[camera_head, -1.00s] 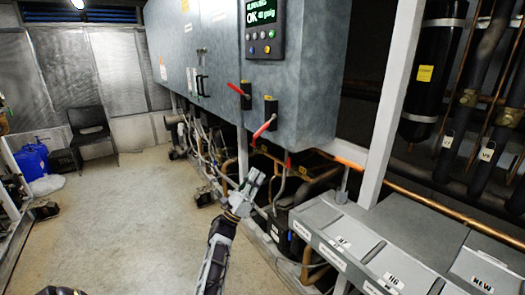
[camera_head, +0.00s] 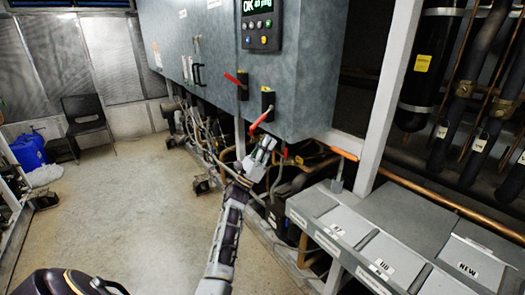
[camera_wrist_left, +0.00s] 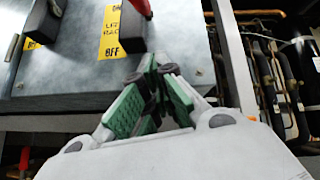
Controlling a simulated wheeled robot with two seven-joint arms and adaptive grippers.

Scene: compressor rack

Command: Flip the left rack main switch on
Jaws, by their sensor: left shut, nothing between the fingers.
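Two black rotary switches with red handles sit on the front of the grey cabinet (camera_head: 300,75). The farther switch (camera_head: 243,90) has its red handle pointing up and left. The nearer switch (camera_head: 268,100) has its red handle (camera_head: 260,121) slanting down and left. My left gripper (camera_head: 269,143) is shut and empty, just below the nearer switch. In the left wrist view its fingertips (camera_wrist_left: 152,70) are below a black switch body (camera_wrist_left: 126,34) with a partly cut-off red handle (camera_wrist_left: 143,7). A partly hidden yellow label (camera_wrist_left: 111,20) there reads "RAC" and "OFF". My right gripper is out of view.
A display panel (camera_head: 261,25) with buttons is above the switches. Pipes and hoses run under the cabinet. A white post (camera_head: 390,85) and a grey bench (camera_head: 350,235) stand to the right.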

